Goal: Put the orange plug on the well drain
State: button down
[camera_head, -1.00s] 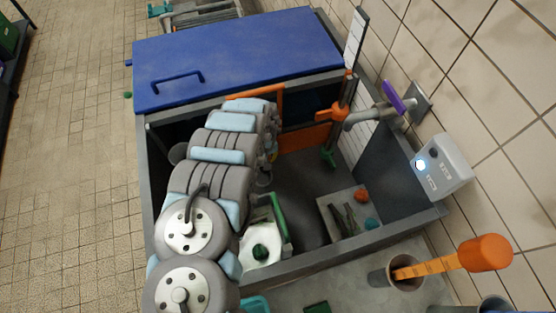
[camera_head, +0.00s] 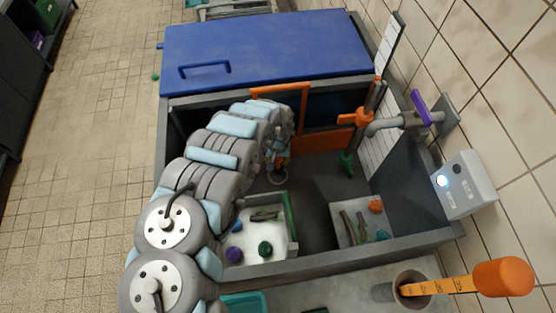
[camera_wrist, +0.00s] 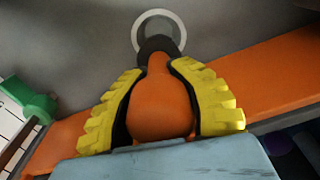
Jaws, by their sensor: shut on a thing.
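In the wrist view, the orange plug (camera_wrist: 160,103) is between the yellow-padded fingers of my gripper (camera_wrist: 163,100), which is shut on it. The plug's dark narrow end points toward the pale ring of the well drain (camera_wrist: 142,23) and covers part of it. I cannot tell whether they touch. In the head view, the drain ring (camera_head: 277,179) lies on the grey well floor just below my gripper (camera_head: 279,157). The plug is hard to make out there.
A white tray (camera_head: 265,241) with purple and green pieces and another tray (camera_head: 352,235) stand in the well. An orange barrier (camera_head: 320,141) lies behind my gripper. A blue lid (camera_head: 265,50) covers the well's far part. A pipe with a purple handle (camera_head: 421,108) is at right.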

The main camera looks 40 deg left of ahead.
aim_at(278, 166)
jog(key=shift+f+b, duration=1.35)
jog(key=shift+f, duration=0.2)
jog(key=shift+d+f, duration=0.1)
jog(key=shift+f, duration=0.5)
jog(key=shift+f+b, duration=0.9)
jog(key=shift+f, duration=0.6)
jog(key=c, duration=0.9)
grip_release()
jog(key=shift+o, duration=0.2)
jog(key=shift+r, duration=0.2)
jog(key=shift+s+r, duration=0.1)
jog(key=shift+r, duration=5.75)
jog(key=shift+d, duration=0.1)
